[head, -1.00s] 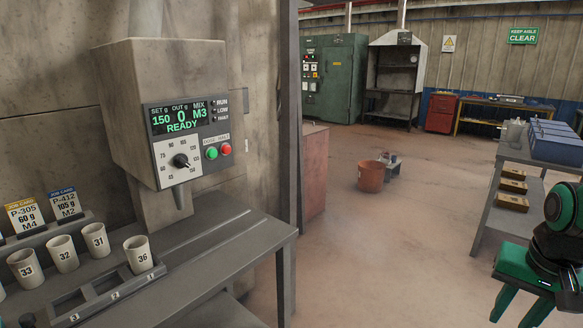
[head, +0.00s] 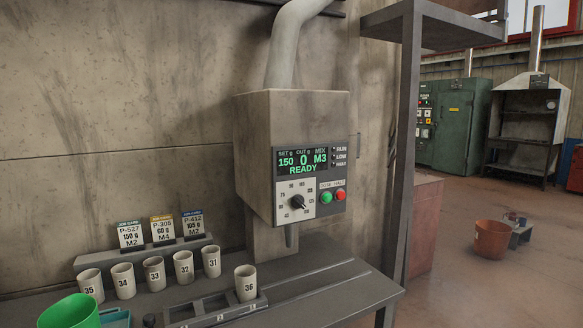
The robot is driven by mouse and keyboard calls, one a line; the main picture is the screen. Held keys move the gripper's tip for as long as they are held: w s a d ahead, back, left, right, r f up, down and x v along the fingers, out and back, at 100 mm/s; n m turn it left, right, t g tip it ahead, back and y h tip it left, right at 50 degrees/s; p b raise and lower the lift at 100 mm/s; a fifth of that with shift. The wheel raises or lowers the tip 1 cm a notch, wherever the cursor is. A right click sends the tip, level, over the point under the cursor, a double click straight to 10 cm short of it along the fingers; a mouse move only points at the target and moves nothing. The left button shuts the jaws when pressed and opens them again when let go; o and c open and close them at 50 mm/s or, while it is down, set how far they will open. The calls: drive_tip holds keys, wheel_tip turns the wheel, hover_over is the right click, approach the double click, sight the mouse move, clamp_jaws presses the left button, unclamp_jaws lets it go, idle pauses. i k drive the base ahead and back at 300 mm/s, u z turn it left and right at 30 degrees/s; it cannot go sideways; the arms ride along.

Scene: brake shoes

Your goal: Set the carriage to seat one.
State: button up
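The carriage (head: 190,311) is a low grey slotted frame on the bench below the dosing machine (head: 252,150). One cup, marked 36 (head: 246,284), stands at its right end; the other visible slots look empty. The display (head: 301,160) reads set 150 g, out 0, mix M3, READY. My gripper is not in view.
Several numbered cups (head: 154,273) stand in a row behind the carriage, before a rack of job cards (head: 163,230). A green container (head: 70,313) and a dark round knob (head: 149,320) are at bottom left. The bench (head: 335,289) is clear at right; a metal post (head: 404,150) rises beyond.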

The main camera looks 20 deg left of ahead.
sight(205, 305)
drive_tip(key=u, duration=1.6)
drive_tip(key=k, duration=1.25)
drive_tip(key=u, duration=0.4)
drive_tip(key=i, duration=1.75)
drive_tip(key=z, duration=0.35)
